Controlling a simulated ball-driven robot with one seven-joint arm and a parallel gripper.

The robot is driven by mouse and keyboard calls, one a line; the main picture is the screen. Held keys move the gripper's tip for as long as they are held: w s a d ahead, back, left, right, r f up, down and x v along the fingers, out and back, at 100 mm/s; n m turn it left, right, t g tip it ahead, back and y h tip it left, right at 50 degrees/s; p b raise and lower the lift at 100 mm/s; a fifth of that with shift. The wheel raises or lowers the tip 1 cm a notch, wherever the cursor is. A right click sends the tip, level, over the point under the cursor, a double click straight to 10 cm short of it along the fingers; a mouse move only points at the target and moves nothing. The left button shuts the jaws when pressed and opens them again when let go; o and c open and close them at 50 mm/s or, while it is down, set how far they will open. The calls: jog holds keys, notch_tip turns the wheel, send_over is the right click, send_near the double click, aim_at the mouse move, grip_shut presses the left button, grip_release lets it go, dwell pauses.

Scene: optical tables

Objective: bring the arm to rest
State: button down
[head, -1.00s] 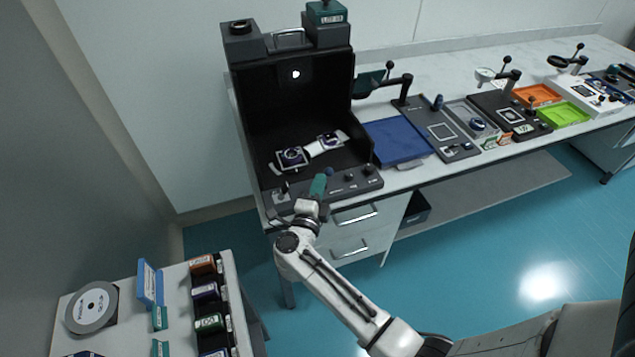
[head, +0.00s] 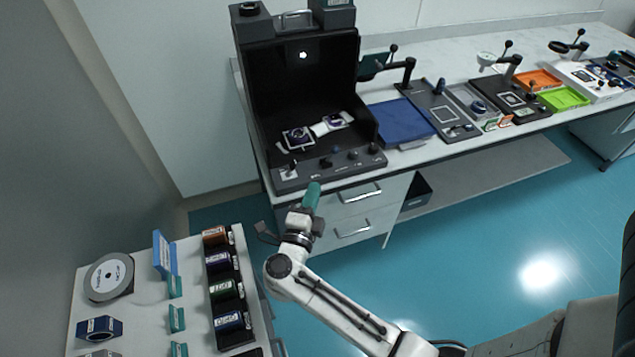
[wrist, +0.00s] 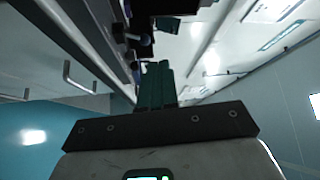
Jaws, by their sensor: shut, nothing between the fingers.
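My gripper (head: 312,192) shows in the head view just in front of the bench with the black booth, above the floor and at the height of the drawers. Its green fingers are together and hold nothing. In the wrist view the green fingers (wrist: 157,84) stand closed side by side, pointing to the bench front. My white arm reaches up to it from the lower right and touches nothing that I can see.
The black booth (head: 262,95) holds watch-like pieces. A blue tray (head: 400,118) and several dark instruments stand to its right. A side table (head: 150,325) at lower left bears a grey disc (head: 109,277) and labelled boxes. Drawer handles (head: 361,195) stick out near my gripper.

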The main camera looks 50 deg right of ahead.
jog(key=shift+v, duration=0.9)
jog(key=shift+r, duration=0.2)
